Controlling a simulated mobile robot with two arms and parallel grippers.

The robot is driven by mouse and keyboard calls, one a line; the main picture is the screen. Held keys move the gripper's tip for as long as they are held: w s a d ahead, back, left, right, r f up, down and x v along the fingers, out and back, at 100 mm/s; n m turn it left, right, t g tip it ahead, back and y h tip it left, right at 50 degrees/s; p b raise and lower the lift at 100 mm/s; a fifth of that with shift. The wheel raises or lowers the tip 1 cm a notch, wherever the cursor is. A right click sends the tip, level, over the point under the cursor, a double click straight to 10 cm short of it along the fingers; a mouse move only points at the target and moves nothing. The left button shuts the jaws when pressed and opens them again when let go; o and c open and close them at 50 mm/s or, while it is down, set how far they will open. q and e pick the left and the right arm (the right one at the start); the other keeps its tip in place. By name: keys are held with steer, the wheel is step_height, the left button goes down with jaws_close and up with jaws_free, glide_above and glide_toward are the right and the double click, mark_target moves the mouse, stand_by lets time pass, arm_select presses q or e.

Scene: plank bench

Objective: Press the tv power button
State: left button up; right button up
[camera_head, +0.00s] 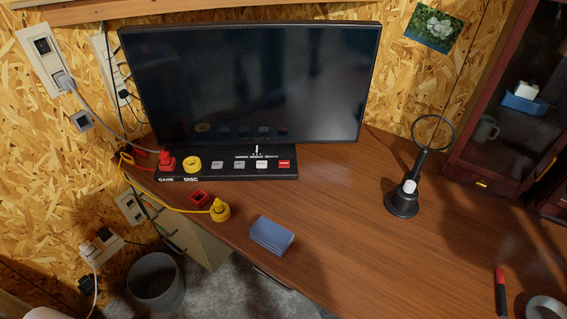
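A dark, switched-off-looking TV (250,85) stands at the back of the wooden desk. A black control panel (225,175) lies along its foot, with a row of buttons. A red button (284,163) is at the panel's right end; its label is too small to read. Several white or grey buttons (239,165) sit to its left. A yellow round piece (192,164) is above the label "DISC" and a red plug-like piece (166,162) is above "GAME". Nothing touches the buttons. Neither of my grippers is in view.
A yellow plug (220,211), a red block (200,198) and a blue box (272,235) lie in front of the panel. A black ring-topped stand (403,200) is at the right. A red-black tool (501,292) and tape roll (545,308) lie lower right. The desk's middle is clear.

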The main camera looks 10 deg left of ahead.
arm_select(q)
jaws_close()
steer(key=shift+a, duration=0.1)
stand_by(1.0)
